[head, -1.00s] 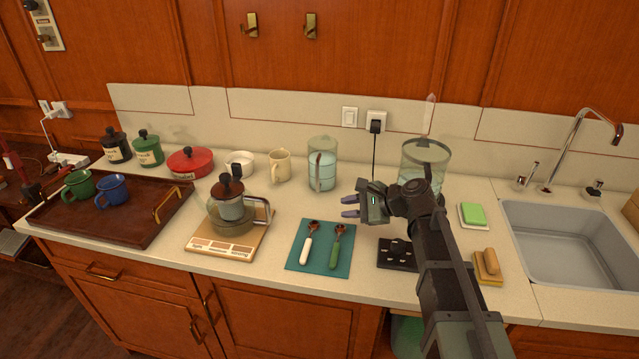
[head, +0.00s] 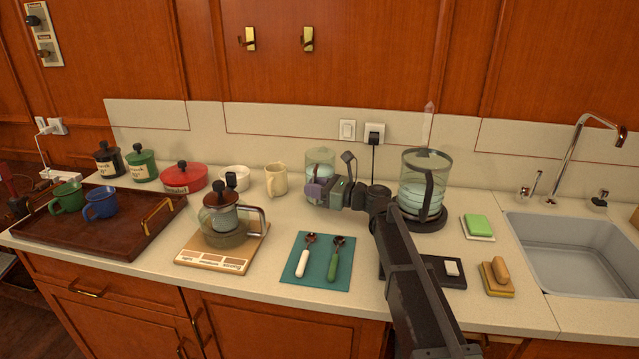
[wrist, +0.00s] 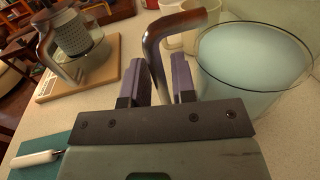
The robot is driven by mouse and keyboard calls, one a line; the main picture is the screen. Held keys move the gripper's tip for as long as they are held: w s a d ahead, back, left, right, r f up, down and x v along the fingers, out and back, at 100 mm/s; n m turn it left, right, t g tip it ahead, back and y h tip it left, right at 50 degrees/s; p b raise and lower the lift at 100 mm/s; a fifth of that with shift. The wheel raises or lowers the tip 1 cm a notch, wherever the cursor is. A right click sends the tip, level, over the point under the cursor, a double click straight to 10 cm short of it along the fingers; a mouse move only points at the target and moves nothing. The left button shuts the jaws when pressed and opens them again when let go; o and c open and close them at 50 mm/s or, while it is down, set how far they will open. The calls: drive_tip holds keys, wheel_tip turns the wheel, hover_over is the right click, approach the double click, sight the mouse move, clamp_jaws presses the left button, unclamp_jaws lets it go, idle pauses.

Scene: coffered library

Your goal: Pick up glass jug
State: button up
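The glass jug (head: 320,158) stands on the counter near the backsplash, with pale blue contents. My gripper (head: 316,190) is in front of it and hides much of it in the head view. In the wrist view the jug (wrist: 255,65) fills the right side, and its brown handle (wrist: 156,55) comes down between my two purple fingers (wrist: 158,85). The fingers are apart, with a gap showing on the handle's left side. Whether either finger touches the handle is not clear.
A glass kettle (head: 425,178) on a dark base stands right of my gripper. A glass pot (head: 222,222) sits on a wooden board (head: 195,257) to the left. A cream mug (head: 276,179) is just left of the jug. Two scoops lie on a teal mat (head: 305,272) in front.

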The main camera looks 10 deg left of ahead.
drive_tip(key=shift+x, duration=1)
clamp_jaws()
drive_tip(key=shift+r, duration=0.15)
wheel_tip(320, 180, up, 20)
drive_tip(key=p, duration=2)
